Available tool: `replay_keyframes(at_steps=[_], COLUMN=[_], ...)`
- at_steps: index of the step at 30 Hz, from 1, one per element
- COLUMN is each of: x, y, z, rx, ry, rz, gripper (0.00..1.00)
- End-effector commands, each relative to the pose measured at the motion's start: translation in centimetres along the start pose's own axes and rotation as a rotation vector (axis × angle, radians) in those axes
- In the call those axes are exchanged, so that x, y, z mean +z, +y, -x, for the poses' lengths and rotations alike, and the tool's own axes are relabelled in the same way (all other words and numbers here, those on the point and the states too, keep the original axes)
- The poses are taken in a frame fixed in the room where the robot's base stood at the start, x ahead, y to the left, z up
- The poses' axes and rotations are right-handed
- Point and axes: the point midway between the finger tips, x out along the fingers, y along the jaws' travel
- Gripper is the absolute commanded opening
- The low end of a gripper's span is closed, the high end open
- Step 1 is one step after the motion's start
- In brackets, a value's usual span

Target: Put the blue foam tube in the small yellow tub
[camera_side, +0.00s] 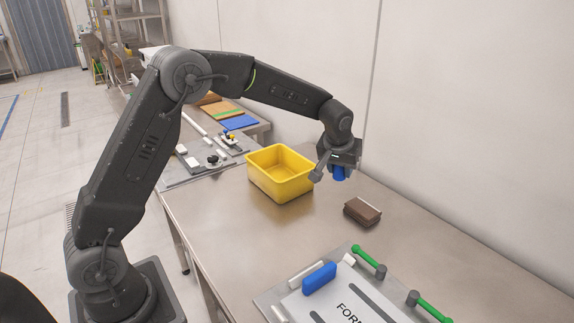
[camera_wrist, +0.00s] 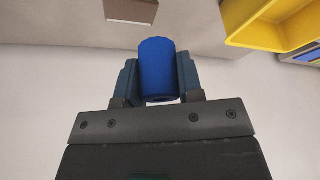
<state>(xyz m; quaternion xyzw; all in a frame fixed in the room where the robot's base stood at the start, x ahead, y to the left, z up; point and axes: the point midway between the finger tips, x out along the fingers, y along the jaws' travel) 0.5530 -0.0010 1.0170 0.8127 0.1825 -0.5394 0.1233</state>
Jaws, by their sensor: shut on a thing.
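A blue foam tube (camera_wrist: 158,68) is held upright-looking between the two fingers of my gripper (camera_wrist: 158,85) in the wrist view. In the side view the tube (camera_side: 340,174) shows just under my gripper (camera_side: 338,168), above the table and to the right of the tub. The gripper is shut on the tube. The small yellow tub (camera_side: 283,189) stands on the table and looks empty in the part that shows. Its corner also shows at the top right of the wrist view (camera_wrist: 236,32).
A brown block (camera_side: 362,211) lies on the table right of the tub. A fixture board (camera_side: 340,300) with a blue block (camera_side: 319,278) and green-handled clamps (camera_side: 369,261) is at the front. Trays with small parts (camera_side: 205,160) stand behind left. A wall runs along the right.

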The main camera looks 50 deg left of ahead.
Motion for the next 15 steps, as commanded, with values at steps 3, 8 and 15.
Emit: replay_keyframes(at_steps=[3,8,15], x=[-1.3,-3.5,-7.4], y=[-2.3,-5.8,-14.5], z=[-1.0,-1.9,-3.5], rx=[-0.014,-0.029,-0.059], ry=[-0.006,-0.008,-0.008], rz=[0.024,0.058,0.130], gripper=[0.12,0.12,0.12])
